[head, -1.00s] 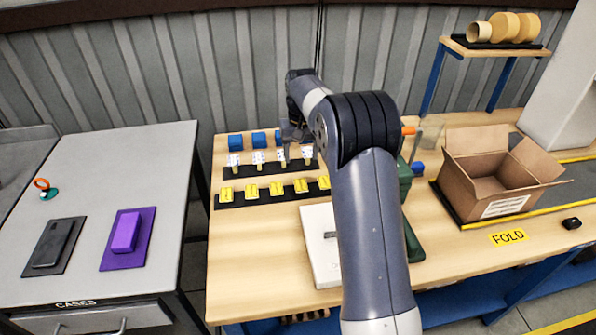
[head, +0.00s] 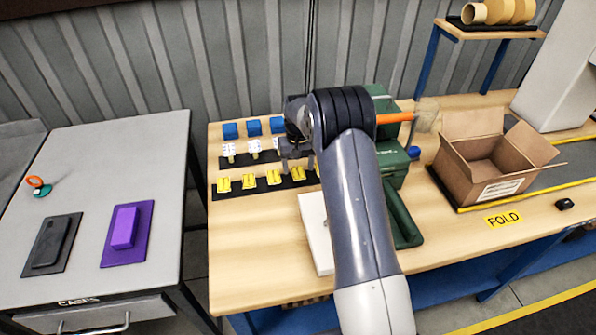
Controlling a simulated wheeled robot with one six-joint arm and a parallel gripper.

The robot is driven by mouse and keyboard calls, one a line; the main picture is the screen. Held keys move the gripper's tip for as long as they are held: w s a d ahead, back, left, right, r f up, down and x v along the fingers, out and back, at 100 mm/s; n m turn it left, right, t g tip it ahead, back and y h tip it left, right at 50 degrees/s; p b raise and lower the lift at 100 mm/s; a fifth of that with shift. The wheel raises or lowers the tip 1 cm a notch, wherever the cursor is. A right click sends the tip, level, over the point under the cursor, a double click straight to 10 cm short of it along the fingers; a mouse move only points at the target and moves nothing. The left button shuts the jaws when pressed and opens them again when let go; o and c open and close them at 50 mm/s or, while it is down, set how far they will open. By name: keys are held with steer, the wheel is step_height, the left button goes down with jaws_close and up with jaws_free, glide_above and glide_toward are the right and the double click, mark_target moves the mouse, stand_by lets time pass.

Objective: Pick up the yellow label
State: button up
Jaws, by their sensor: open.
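Several yellow labels (head: 249,181) stand in a row on a black strip (head: 234,192) on the wooden table. The right end of the row is hidden behind my arm. My gripper (head: 297,167) is open. It points down over the right part of the row, close above the labels. I cannot tell whether it touches one. No label is visibly held.
Behind the labels are a row of white tags (head: 254,146) and blue blocks (head: 253,128). A white box (head: 318,235) and green case (head: 398,215) lie by my arm. An open carton (head: 490,165) stands right. The left table holds a purple block (head: 125,228).

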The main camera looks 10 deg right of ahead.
steer(key=shift+f, duration=0.4)
steer(key=shift+f, duration=0.25)
stand_by(0.4)
steer(key=c, duration=0.9)
